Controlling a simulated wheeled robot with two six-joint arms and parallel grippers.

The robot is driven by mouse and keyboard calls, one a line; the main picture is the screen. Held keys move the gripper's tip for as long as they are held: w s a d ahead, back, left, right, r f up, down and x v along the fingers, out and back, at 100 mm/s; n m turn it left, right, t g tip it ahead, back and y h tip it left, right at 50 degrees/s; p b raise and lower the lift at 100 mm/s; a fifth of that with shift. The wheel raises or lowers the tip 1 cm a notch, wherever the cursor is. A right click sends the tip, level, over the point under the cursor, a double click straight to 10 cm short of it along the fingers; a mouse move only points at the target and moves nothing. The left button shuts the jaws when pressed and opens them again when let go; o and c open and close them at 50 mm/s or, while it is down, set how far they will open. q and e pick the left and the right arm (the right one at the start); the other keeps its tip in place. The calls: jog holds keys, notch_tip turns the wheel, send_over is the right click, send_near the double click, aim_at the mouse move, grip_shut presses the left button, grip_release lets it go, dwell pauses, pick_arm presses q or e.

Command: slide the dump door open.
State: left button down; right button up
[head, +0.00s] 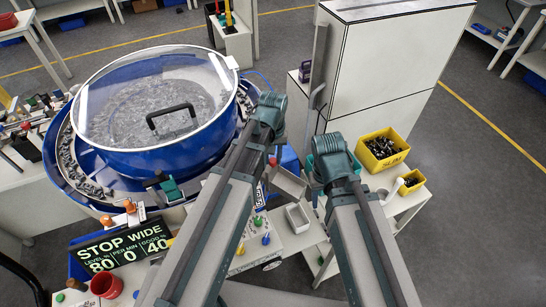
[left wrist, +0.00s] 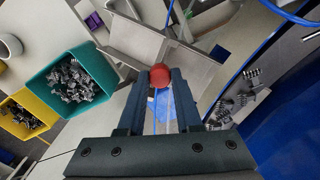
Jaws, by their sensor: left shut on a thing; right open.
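My left gripper (left wrist: 159,84) has its two dark fingers closed on the sides of a red round knob (left wrist: 159,75). The red knob also shows in the head view (head: 272,161), just below the end of my left arm. Bent grey sheet-metal plates (left wrist: 165,45) stand right beyond the knob, and a grey metal chute part (head: 289,183) shows in the head view. I cannot tell which plate is the dump door or how far open it is. My right arm ends over the right side of the machine table; its gripper is hidden behind the arm.
A blue bowl (head: 165,158) with a clear lid and black handle stands left. A teal bin (left wrist: 72,85) of dark parts and a yellow bin (head: 381,150) stand right. A tall white cabinet (head: 385,60) rises behind. A sign reading STOP WIDE (head: 125,247) is at front left.

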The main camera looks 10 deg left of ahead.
pick_arm(q)
notch_tip(320, 180, up, 5)
jog(key=p, duration=0.4)
jog(key=shift+f+p, duration=0.2)
jog(key=shift+p, duration=0.15)
jog(key=shift+f, duration=0.1)
jog(key=c, duration=0.6)
grip_release()
notch_tip(320, 180, up, 14)
jog(key=p, duration=1.3)
jog(key=shift+f, duration=0.1)
